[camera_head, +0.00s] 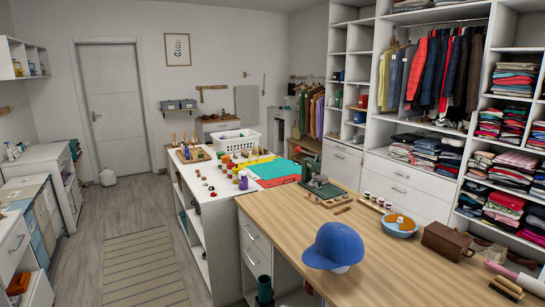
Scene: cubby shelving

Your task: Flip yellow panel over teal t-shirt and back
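A teal cloth (271,169), which looks like the t-shirt, lies flat on the white-topped cabinet in the middle of the room. A yellow strip (256,160), likely the yellow panel, lies along its far left edge. I cannot tell whether it overlaps the teal cloth. A red panel (279,181) lies along the near edge of the teal cloth. Neither of my grippers shows in the head view.
Spools and small jars stand left of the cloth, including a purple one (243,181). A white basket (236,141) sits behind. A green machine (317,177) stands right on the wooden counter (290,215), with a blue cap (335,246).

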